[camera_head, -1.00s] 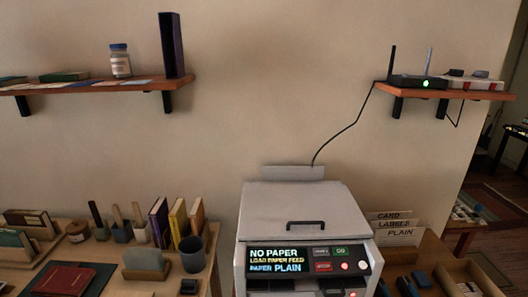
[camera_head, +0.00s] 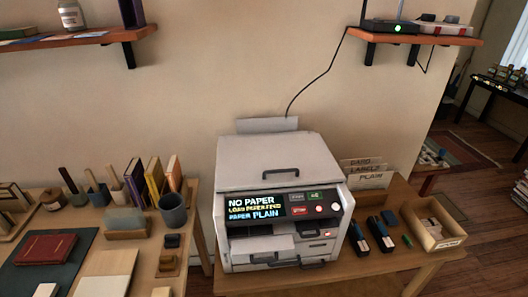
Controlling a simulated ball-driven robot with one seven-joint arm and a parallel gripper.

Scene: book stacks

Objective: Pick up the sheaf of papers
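A paper rack (camera_head: 367,196) stands on the table to the right of the printer. It holds upright white sheets (camera_head: 362,173) in tiers marked "CARD", "LABELS" and "PLAIN", with "PLAIN" at the front. The sheets stand close to the printer's right side. The printer (camera_head: 282,165) has a lit display (camera_head: 254,206) reading "NO PAPER", "LOAD PAPER FEED" and "PAPER PLAIN". A pale upright feed support (camera_head: 267,125) rises behind its lid. My gripper is not in view.
Staplers (camera_head: 381,235) and an open wooden box (camera_head: 434,222) lie right of the printer. A desk with a red book (camera_head: 47,247), upright books and a cup (camera_head: 172,209) is at left. Shelves hang above, and a cable drops from the router (camera_head: 390,26).

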